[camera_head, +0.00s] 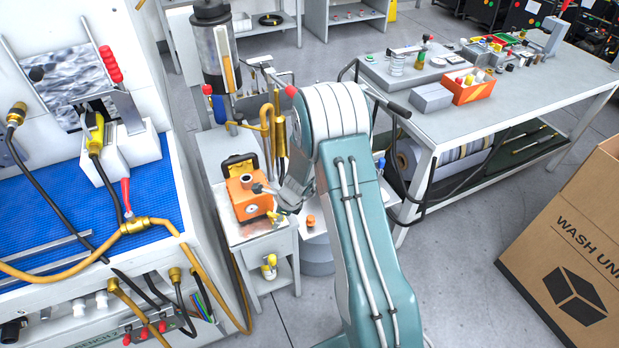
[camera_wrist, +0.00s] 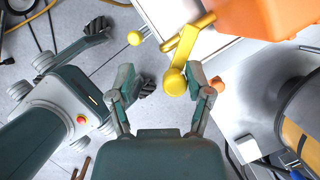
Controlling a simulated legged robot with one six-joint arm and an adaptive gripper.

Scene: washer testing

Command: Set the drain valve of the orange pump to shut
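The orange pump (camera_head: 246,203) sits on a small metal cart left of my arm in the head view. Its orange body also shows at the top right of the wrist view (camera_wrist: 268,16). A yellow lever (camera_wrist: 184,48) with a round knob at its end sticks out from the pump. My gripper (camera_wrist: 161,74) is open, with the knob showing between its fingers, nearer the right one. I cannot tell whether the finger touches it. In the head view my gripper (camera_head: 288,196) is at the pump's right side, and its fingers are partly hidden.
The cart top (camera_head: 268,246) is bare in front of the pump. A small orange knob (camera_head: 311,220) stands to the right. A blue-matted bench (camera_head: 55,208) with hoses is on the left. A workbench (camera_head: 530,98) stands at the back right, a cardboard box (camera_head: 570,235) at right.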

